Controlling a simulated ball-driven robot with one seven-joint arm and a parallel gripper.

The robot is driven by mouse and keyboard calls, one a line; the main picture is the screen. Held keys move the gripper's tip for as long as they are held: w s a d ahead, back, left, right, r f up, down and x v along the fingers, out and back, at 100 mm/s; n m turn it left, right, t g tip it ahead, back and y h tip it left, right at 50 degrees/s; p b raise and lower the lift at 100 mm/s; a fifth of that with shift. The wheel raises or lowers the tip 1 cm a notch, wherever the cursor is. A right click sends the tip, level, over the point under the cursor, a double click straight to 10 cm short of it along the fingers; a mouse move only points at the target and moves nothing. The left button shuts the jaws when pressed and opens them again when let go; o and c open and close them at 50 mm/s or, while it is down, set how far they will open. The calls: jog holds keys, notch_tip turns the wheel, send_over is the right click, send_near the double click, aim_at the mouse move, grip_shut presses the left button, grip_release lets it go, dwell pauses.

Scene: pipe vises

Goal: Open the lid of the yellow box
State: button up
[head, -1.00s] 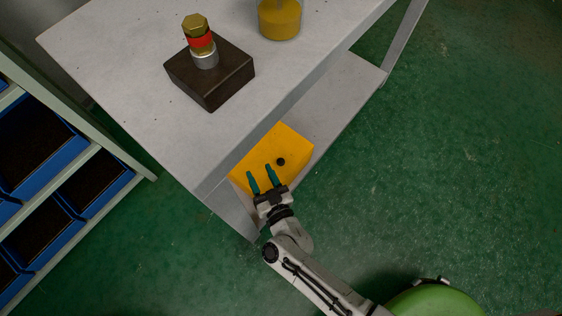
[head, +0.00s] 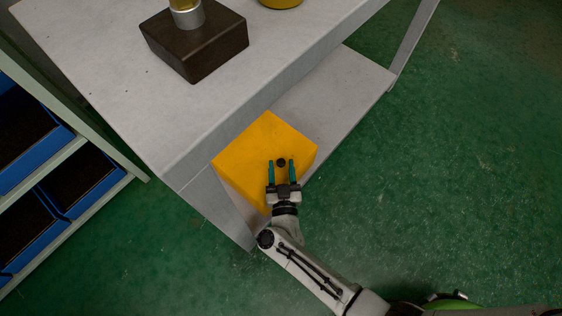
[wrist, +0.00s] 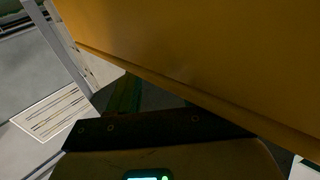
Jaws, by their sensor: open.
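The yellow box (head: 248,150) sits on the lower shelf of the table, partly under the tabletop's edge. A small dark round knob (head: 281,162) is on its face. The lid looks shut. My gripper (head: 281,165) is open, its two teal fingers pointing at the box. In the head view the fingertips lie on either side of the knob; I cannot tell whether they touch it or how deep they reach. In the wrist view the yellow box (wrist: 200,50) fills the upper part, with a long edge line across it. The fingertips and knob are hidden there.
The grey tabletop (head: 110,60) overhangs the box on the upper left and carries a dark block (head: 195,50). The lower shelf (head: 335,95) is bare beyond the box. A rack with blue bins (head: 60,200) stands left. Green floor (head: 450,170) is open on the right.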

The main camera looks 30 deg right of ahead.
jog(key=shift+x, duration=1.25)
jog(key=shift+c, duration=0.3)
grip_shut()
